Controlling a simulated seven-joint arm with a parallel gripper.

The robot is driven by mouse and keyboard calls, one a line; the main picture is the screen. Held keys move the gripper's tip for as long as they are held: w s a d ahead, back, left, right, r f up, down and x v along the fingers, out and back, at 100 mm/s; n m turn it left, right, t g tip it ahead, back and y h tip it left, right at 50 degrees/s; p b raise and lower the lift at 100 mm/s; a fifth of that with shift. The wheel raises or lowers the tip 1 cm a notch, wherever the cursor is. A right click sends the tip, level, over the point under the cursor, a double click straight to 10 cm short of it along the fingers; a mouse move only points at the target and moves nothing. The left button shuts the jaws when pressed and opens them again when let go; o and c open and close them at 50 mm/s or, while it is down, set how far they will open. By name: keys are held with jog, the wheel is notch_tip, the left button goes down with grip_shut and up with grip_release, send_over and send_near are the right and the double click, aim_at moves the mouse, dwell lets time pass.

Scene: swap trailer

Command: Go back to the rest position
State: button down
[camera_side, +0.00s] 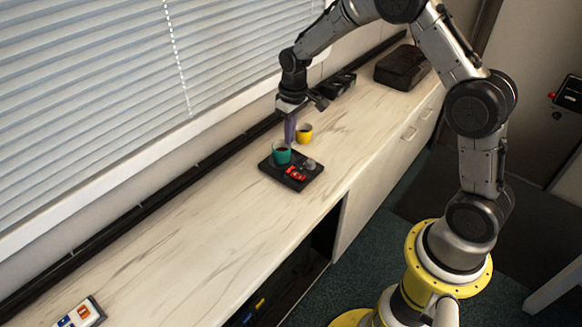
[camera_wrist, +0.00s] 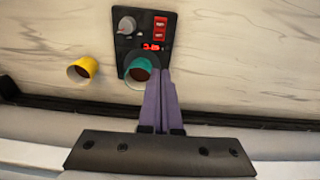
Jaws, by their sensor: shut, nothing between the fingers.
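My gripper (camera_side: 290,130) points down over the counter, with its purple fingers together and nothing between them. In the wrist view the fingers (camera_wrist: 164,72) reach up to the edge of a teal cup. The teal cup (camera_side: 281,154) stands upright on a dark control panel (camera_side: 268,168), at its corner nearest the window; it also shows in the wrist view (camera_wrist: 131,80). A yellow cup (camera_side: 304,136) stands on the bare counter beside the panel, just right of the fingers in the side view. I cannot tell whether the fingers touch either cup.
The panel carries red parts (camera_side: 296,173) and a grey knob (camera_side: 309,163). A black case (camera_side: 402,66) sits at the counter's far end. A small device (camera_side: 80,314) lies at the near left. The counter (camera_side: 190,235) between is clear. Window blinds (camera_side: 120,90) run along the back.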

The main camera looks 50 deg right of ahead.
jog(key=s+a+r+t, duration=0.2)
jog(key=s+r, duration=0.4)
jog(key=r, duration=0.5)
jog(key=s+a+r+t, duration=0.25)
jog(key=s+r, duration=0.35)
jog(key=r, duration=0.5)
jog(key=s+a+f, duration=0.2)
jog(key=s+f, duration=0.1)
jog(key=s, duration=1.5)
jog(key=shift+s, duration=0.15)
jog(key=shift+f, duration=0.1)
